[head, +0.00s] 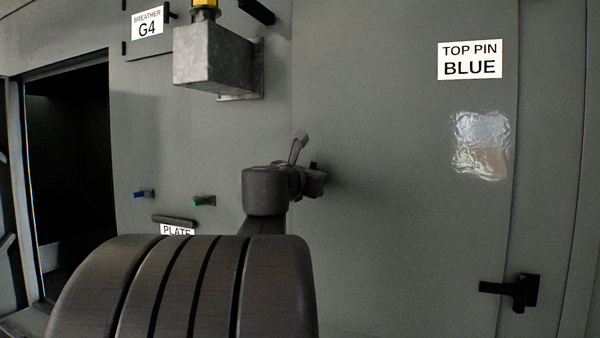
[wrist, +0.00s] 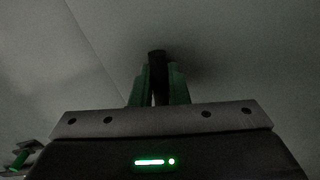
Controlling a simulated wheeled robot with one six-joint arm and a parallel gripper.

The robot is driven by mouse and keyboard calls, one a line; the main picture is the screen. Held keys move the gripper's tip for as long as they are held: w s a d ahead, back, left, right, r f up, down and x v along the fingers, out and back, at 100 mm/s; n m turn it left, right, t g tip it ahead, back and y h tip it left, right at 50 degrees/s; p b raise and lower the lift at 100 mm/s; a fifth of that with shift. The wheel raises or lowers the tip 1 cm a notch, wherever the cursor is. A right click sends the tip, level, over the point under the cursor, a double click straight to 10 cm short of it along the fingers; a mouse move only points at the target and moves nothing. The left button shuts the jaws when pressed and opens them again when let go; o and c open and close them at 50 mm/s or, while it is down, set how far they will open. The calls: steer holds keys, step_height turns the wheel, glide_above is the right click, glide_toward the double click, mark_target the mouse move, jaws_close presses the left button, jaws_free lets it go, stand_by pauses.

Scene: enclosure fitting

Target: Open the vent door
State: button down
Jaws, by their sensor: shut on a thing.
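My gripper (wrist: 158,84) shows in the wrist view with its green fingers closed around a dark upright handle (wrist: 157,62) against a grey panel. In the head view my gripper (head: 314,182) is at the grey enclosure front, near the middle, mostly hidden behind my wrist. The held handle is hard to make out there. I cannot tell from these frames which panel is the vent door. A wide grey panel (head: 400,220) lies behind and to the right of my gripper and looks flush with the front.
A metal box (head: 213,60) juts out above my gripper. A dark opening (head: 75,170) is at the left. A blue pin (head: 143,193) and a green pin (head: 203,200) stick out left of my wrist. A black latch handle (head: 515,290) is at lower right.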

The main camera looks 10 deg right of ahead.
steer(key=shift+n, duration=0.3)
steer(key=c, duration=1.2)
jaws_free()
steer(key=b+v, duration=0.1)
steer(key=v, duration=1.2)
steer(key=shift+s+a, duration=0.25)
steer(key=shift+s, duration=0.1)
steer(key=shift+c, duration=0.2)
